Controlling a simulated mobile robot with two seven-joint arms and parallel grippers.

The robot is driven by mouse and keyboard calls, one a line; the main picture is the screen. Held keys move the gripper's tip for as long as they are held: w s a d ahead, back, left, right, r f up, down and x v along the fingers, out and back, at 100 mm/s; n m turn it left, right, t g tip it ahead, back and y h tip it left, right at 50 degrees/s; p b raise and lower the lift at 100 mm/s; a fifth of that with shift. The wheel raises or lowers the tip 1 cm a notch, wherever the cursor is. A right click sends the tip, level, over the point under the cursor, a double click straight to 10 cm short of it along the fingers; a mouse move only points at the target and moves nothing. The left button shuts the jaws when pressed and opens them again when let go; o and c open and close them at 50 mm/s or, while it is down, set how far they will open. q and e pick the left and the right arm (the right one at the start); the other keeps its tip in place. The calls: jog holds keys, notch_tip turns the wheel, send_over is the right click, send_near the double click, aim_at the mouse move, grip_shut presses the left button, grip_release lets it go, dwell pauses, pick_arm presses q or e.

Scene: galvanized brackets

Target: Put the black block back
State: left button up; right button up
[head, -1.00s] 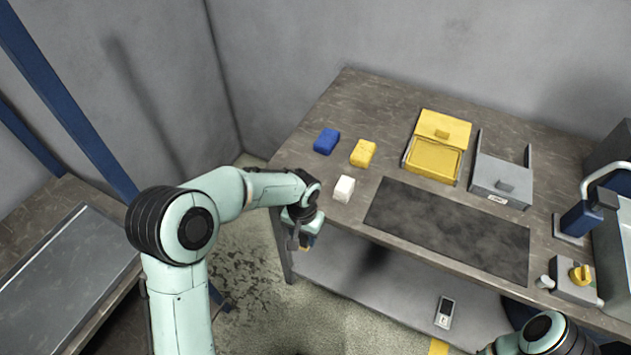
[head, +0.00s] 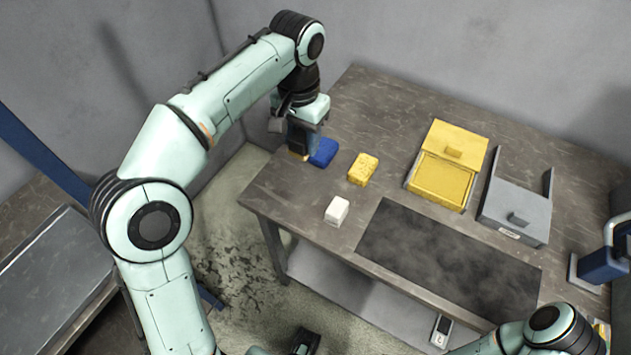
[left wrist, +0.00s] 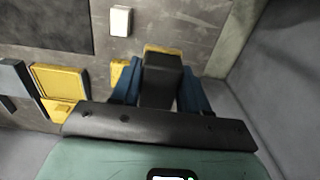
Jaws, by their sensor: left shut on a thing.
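My left gripper (head: 298,148) is shut on the black block (left wrist: 160,78). In the left wrist view the dark block sits between the two blue fingers, with a yellowish edge at its far end.
A yellow block (head: 362,169) and a white block (head: 337,211) lie on the table (head: 300,195). A dark mat (head: 450,260) lies in front. An open yellow box (head: 440,180) and a grey box (head: 515,212) stand farther right. A blue device (head: 603,265) stands at the right.

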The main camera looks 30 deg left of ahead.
pick_arm(q)
jog(key=b, duration=0.4)
send_over(305, 201)
notch_tip(305, 201, down, 15)
jog(key=shift+f, duration=2.5)
jog(key=shift+f+b, duration=0.1)
jog(key=shift+b, duration=0.2)
jog(key=o, duration=1)
notch_tip(305, 201, up, 12)
jog(key=shift+r+p, duration=0.15)
jog(key=shift+p, duration=1.05)
